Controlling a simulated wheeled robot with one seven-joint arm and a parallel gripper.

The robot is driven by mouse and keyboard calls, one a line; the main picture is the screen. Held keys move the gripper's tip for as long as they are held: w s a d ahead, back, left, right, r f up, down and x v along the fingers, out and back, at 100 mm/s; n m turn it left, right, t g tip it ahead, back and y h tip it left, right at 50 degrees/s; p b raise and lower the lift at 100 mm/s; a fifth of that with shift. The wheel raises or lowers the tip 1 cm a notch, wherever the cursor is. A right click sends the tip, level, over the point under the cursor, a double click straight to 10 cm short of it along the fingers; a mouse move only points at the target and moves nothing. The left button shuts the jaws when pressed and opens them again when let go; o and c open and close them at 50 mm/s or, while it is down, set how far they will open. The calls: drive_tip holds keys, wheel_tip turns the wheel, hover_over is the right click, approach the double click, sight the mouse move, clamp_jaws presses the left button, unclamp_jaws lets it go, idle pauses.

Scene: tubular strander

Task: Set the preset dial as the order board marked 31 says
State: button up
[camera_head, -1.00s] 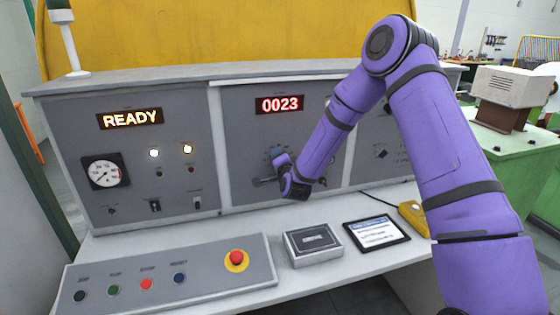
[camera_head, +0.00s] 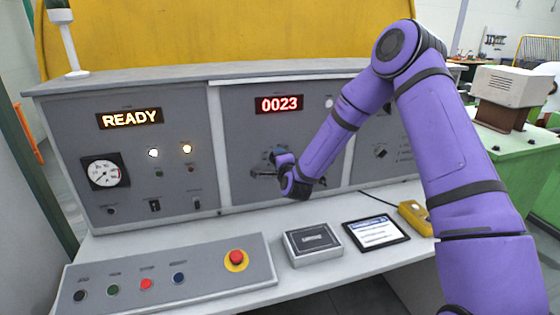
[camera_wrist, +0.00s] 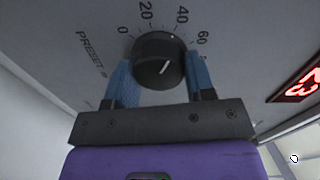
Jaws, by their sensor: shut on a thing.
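The preset dial (camera_wrist: 158,60) is a round black knob with a white pointer line, in the wrist view. A printed scale beside it reads 0, 20, 40, 60, and the word PRESET stands to its left. My gripper (camera_wrist: 159,78) has its two blue fingers on either side of the knob, shut on it. In the head view my gripper (camera_head: 270,164) is at the middle panel of the grey console, and the dial is mostly hidden behind it. A red display (camera_head: 279,104) above reads 0023. No order board marked 31 can be made out.
A READY display (camera_head: 130,119) and a gauge (camera_head: 105,172) are on the left panel. A button box (camera_head: 165,278) with a red emergency button (camera_head: 236,258), a grey box (camera_head: 312,246), a tablet (camera_head: 376,233) and a yellow device (camera_head: 415,218) lie on the desk.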

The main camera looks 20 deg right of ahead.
drive_tip(key=shift+f, duration=0.1)
drive_tip(key=o, duration=0.9)
drive_tip(key=s, duration=1.1)
drive_tip(key=shift+r, duration=0.3)
drive_tip(key=shift+w, duration=0.1)
